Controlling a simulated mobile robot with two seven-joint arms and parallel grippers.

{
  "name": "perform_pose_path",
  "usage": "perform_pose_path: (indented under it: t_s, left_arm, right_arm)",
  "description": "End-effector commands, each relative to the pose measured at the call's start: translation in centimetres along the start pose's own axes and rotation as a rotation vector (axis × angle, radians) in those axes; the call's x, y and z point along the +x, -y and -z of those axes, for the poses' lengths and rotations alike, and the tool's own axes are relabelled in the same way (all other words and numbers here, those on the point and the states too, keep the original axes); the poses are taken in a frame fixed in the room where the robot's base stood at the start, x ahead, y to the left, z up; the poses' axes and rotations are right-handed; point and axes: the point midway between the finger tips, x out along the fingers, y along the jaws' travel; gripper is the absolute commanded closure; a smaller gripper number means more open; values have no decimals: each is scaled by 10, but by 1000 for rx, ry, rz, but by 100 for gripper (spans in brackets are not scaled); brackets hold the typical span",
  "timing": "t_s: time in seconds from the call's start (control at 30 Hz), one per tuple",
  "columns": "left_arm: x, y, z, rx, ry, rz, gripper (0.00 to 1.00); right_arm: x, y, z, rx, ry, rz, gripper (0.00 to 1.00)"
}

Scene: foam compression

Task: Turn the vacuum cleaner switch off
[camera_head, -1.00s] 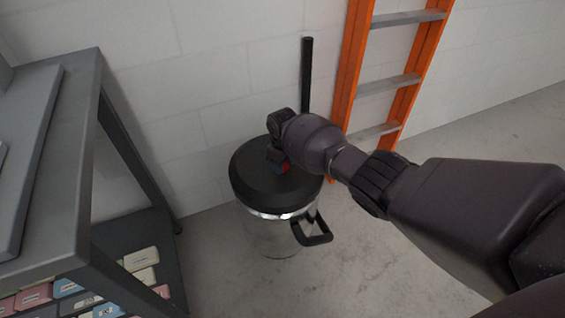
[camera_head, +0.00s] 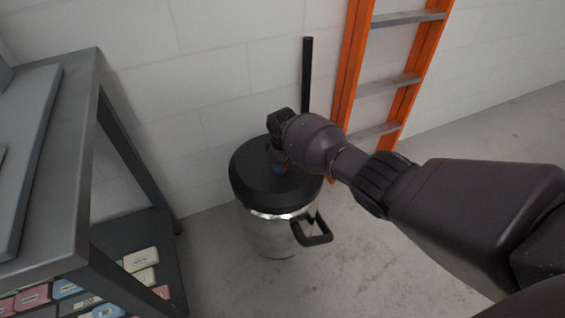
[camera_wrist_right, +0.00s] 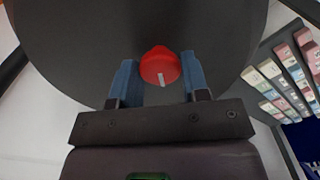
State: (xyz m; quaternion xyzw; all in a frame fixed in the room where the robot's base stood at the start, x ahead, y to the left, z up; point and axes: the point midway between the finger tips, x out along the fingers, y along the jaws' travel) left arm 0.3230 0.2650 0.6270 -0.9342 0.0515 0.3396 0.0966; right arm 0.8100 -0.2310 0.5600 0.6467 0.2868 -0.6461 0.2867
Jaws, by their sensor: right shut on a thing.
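The vacuum cleaner (camera_head: 262,190) stands on the floor by the wall, with a black domed lid, a shiny metal body and a black side handle. Its switch is a red round knob (camera_wrist_right: 158,62) with a white mark, on the dark lid in the right wrist view. The mark points down and slightly right in that view. In the head view, my right gripper (camera_head: 279,168) is over the lid, and my wrist hides most of the knob. My left gripper is not in view.
A grey shelf unit (camera_head: 75,160) stands at the left, with several small boxes (camera_head: 140,260) on its lower level. An orange ladder (camera_head: 354,65) leans behind my right arm. A black pipe (camera_head: 307,75) rises behind the vacuum. Floor at the front right is clear.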

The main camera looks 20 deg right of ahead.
Motion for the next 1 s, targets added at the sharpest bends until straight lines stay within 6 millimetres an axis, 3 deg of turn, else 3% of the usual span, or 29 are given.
perform_pose_path:
  t_s: [0.07, 0.1, 0.23, 0.57, 0.77, 1.0]
  left_arm:
    - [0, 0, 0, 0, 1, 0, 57]
    - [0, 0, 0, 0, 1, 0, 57]
    - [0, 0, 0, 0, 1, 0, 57]
    - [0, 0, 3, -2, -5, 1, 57]
    - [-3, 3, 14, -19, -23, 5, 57]
    - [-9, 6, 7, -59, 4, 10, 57]
  right_arm:
    - [3, 2, -1, -1, 4, 4, 82]
    - [3, 2, -1, -1, 4, 4, 52]
    - [2, 1, -1, 0, 3, 3, 33]
    - [-4, 0, 0, 0, 0, -1, 33]
    - [-35, -2, 2, 0, -6, -7, 33]
    - [-80, -2, 2, 0, -7, -8, 33]
